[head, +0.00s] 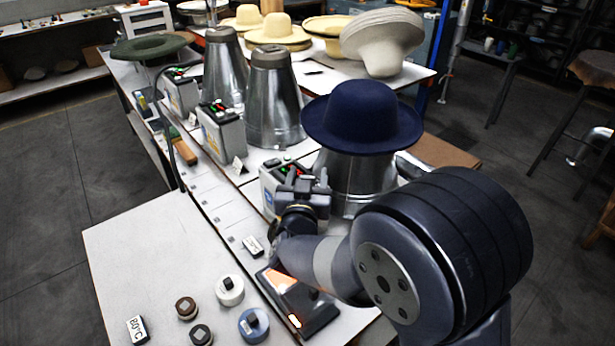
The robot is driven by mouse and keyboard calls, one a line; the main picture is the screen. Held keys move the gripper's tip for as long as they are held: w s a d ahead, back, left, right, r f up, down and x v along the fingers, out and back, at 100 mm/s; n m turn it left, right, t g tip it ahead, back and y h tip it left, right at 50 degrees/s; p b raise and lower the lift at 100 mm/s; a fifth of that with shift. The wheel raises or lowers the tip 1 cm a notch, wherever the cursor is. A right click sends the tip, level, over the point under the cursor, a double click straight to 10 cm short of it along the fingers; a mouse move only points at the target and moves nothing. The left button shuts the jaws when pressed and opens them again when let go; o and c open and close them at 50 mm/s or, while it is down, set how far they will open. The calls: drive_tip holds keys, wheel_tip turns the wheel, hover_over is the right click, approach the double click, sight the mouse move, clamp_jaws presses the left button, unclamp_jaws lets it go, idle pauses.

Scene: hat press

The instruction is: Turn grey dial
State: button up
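A small grey dial (200,334) with a dark square grip sits on the near white table, at the bottom edge of the head view. A white dial (229,290), a brown dial (186,307) and a blue dial (254,324) sit around it. My gripper (306,176) is up and to the right of these dials, well apart from them, in front of a control box (273,186) and partly covering it. Its two fingers look spread, with nothing seen between them.
A tablet-like panel (300,303) with orange lights lies right of the dials, partly behind my arm. An 80°C block (138,329) lies at left. A navy hat (362,117) sits on a metal form behind my gripper. The table's left part is clear.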

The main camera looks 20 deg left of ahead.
drive_tip(key=shift+s, duration=0.1)
drive_tip(key=b+v, duration=0.1)
drive_tip(key=v, duration=0.9)
drive_tip(key=shift+s, duration=0.35)
drive_tip(key=shift+d, duration=0.1)
drive_tip(key=p+x, duration=0.1)
drive_tip(key=x, duration=0.9)
drive_tip(key=shift+w, duration=0.4)
drive_tip(key=shift+w+f, duration=0.1)
drive_tip(key=shift+w, duration=0.1)
drive_tip(key=shift+s+n+g+y, duration=0.1)
drive_tip(key=shift+n+g+y, duration=0.2)
drive_tip(key=shift+n+y, duration=0.3)
drive_tip(key=shift+y, duration=0.3)
drive_tip(key=shift+r+m+h, duration=0.2)
drive_tip(key=shift+m+h, duration=0.1)
drive_tip(key=shift+h, duration=0.2)
